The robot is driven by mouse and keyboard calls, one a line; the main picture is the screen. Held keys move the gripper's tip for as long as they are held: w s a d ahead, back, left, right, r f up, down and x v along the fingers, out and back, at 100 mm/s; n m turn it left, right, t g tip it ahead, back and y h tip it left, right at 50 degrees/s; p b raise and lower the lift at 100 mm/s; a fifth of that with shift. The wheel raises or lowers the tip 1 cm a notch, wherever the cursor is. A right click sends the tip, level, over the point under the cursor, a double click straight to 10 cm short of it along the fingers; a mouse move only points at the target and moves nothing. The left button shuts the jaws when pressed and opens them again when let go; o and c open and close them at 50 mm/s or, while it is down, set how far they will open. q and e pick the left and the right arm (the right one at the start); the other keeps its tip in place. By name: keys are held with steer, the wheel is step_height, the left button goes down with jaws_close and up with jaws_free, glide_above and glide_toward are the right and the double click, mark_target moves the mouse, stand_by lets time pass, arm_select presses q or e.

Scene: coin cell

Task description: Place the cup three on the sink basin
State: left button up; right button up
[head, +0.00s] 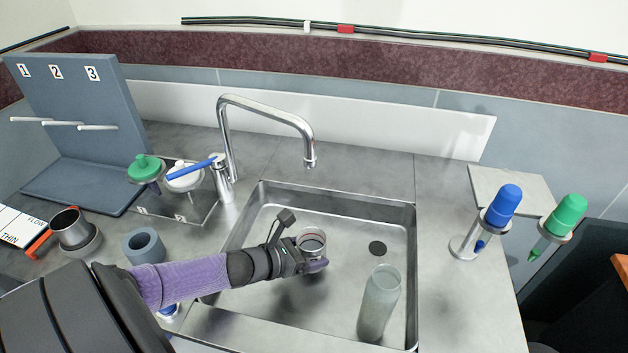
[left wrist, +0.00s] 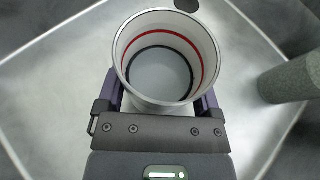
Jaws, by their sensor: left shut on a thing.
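A metal cup (head: 311,241) is in my left gripper (head: 314,264), over the sink basin (head: 345,218). In the left wrist view the cup (left wrist: 166,58) is upright and seen from above, with a red ring and a dark ring inside a pale wall. My left gripper (left wrist: 163,100) is shut on it, one finger at each side. No number shows on the cup. The cup's bottom is hidden, so I cannot tell whether it touches the basin floor. My right gripper is in neither view.
A tall grey-green cylinder (head: 379,303) stands in the basin, right of the cup. The drain (head: 377,248) lies beyond it. The faucet (head: 268,113) arches over the back edge. A dark metal cup (head: 72,229) and grey ring (head: 143,246) stand on the left counter.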

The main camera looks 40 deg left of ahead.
arm_select(q)
steer(key=shift+f, duration=0.95)
steer(key=shift+r, duration=0.25)
steer(key=shift+f, duration=0.25)
steer(key=o, duration=1.3)
steer(key=shift+o, duration=0.2)
steer(key=shift+r, duration=0.4)
steer(key=p+v, duration=0.3)
steer(key=v, duration=0.3)
steer(key=shift+s+a, duration=0.1)
steer(key=shift+s, duration=0.3)
steer(key=shift+s+r, duration=0.1)
steer(key=shift+s, duration=0.15)
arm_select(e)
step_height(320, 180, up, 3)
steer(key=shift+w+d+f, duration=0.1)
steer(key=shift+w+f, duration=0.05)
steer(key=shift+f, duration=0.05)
